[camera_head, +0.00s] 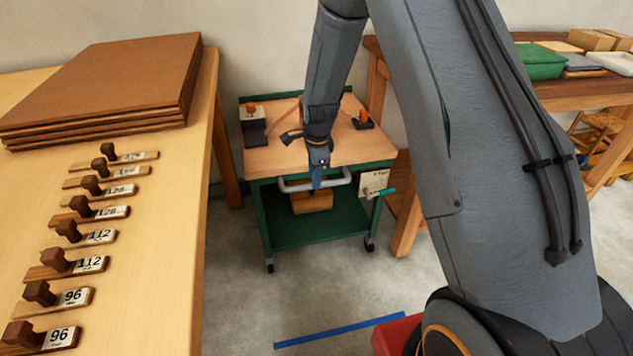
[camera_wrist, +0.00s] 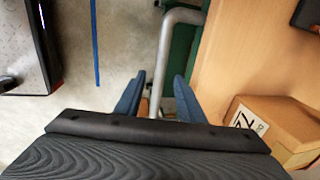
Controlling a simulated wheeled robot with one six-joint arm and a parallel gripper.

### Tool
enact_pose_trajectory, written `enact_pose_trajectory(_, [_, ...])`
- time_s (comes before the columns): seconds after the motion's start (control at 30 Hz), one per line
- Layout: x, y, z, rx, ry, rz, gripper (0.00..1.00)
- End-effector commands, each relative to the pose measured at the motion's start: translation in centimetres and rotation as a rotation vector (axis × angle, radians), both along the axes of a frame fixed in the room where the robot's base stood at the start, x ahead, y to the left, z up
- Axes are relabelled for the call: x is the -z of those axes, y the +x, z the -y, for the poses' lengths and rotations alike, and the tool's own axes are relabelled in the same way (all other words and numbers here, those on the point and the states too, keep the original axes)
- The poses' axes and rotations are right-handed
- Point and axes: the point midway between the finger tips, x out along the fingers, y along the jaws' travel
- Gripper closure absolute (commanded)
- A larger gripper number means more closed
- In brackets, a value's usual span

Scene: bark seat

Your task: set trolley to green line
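The trolley (camera_head: 350,148) has a green frame, a wooden top, a green lower shelf and small castors. It stands between two benches near the wall. Its grey bar handle (camera_head: 300,186) faces me. My gripper (camera_head: 318,180) is at this handle, pointing down. In the wrist view, the handle (camera_wrist: 163,62) runs between the two blue fingers of my gripper (camera_wrist: 159,78), with a gap on both sides. The fingers are open. A blue line (camera_head: 340,331) lies on the floor in front of the trolley. I see no green line in either view.
A wooden table (camera_head: 150,220) at left holds brown boards (camera_head: 110,80) and several numbered blocks. A bench (camera_head: 590,92) at right carries a green tray (camera_head: 540,62). A cardboard box (camera_head: 312,201) sits low in the trolley. The floor in front of it is clear.

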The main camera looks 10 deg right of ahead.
Motion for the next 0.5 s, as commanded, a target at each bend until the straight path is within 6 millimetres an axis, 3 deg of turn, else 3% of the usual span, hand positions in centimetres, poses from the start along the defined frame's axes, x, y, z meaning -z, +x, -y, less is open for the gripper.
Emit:
enact_pose_trajectory(0.2, [2.7, 0.5, -0.2, -0.003, 0.000, -0.001, 0.64])
enact_pose_trajectory(0.5, [3.3, 0.7, -0.3, -0.006, 0.000, 0.001, 0.64])
